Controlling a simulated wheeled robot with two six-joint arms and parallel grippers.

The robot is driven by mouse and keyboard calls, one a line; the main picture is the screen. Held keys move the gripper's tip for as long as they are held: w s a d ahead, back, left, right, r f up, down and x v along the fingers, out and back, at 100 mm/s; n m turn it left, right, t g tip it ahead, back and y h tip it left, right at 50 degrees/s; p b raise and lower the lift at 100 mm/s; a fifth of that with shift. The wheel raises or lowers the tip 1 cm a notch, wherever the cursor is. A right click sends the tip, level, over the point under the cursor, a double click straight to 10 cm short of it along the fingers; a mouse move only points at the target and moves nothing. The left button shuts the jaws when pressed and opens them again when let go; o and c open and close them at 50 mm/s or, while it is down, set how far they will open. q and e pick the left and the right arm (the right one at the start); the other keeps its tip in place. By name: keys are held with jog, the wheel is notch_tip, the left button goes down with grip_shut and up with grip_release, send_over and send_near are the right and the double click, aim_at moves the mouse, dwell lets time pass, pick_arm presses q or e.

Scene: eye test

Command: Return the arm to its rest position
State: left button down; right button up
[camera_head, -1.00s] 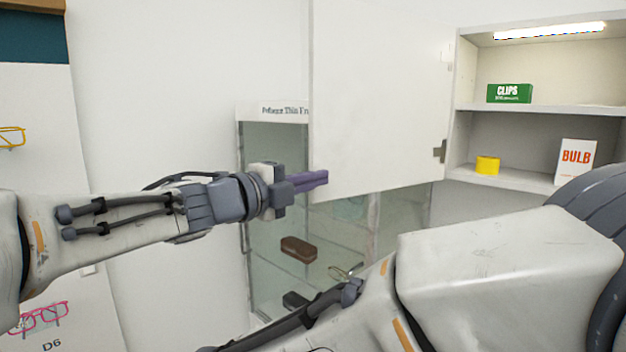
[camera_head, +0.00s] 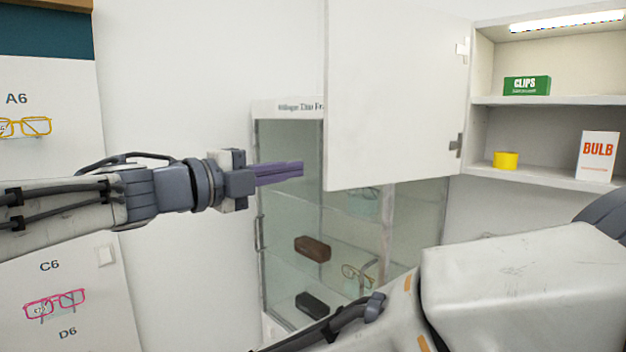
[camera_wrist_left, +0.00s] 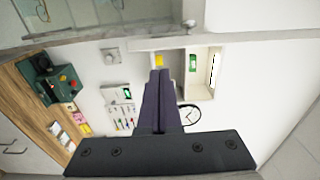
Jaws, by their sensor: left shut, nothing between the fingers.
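My left arm comes in from the left in the head view, held out level. Its gripper (camera_head: 300,168) has purple fingers pressed together with nothing between them. The fingertips lie just left of the lower left edge of the open white cabinet door (camera_head: 395,95), with a small gap in the picture. In the left wrist view the shut fingers (camera_wrist_left: 158,78) point away from the camera. Part of my other arm fills the lower right of the head view; its gripper is out of view.
Below the door is a glass case (camera_head: 285,200) with a brown case (camera_head: 312,249). An eyeglasses display panel (camera_head: 50,240) stands at left.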

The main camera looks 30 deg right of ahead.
pick_arm(q)
jog(key=w+a+f+n+t+y+b, duration=0.2)
jog(key=w+a+f+n+t+y, duration=0.4)
jog(key=a+f+n+t, duration=0.5)
jog(key=s+a+f+n+g+y, duration=0.3)
jog(key=a+f+n+g+y, duration=0.15)
jog(key=f+n, duration=0.45)
jog(key=s+a+f+n+g+y+b, duration=0.1)
jog(key=s+a+f+n+g+y, duration=0.2)
jog(key=s+f, duration=0.7)
jog(key=s+a+f+n+g+y+b, duration=0.1)
jog(key=s+a+f+n+g+y, duration=0.2)
jog(key=s+a+f+g, duration=0.4)
jog(key=s+a+f, duration=0.3)
jog(key=s+f, duration=0.1)
jog(key=s, duration=0.4)
jog(key=shift+f+n, duration=0.2)
jog(key=shift+n, duration=0.1)
jog(key=shift+d, duration=0.1)
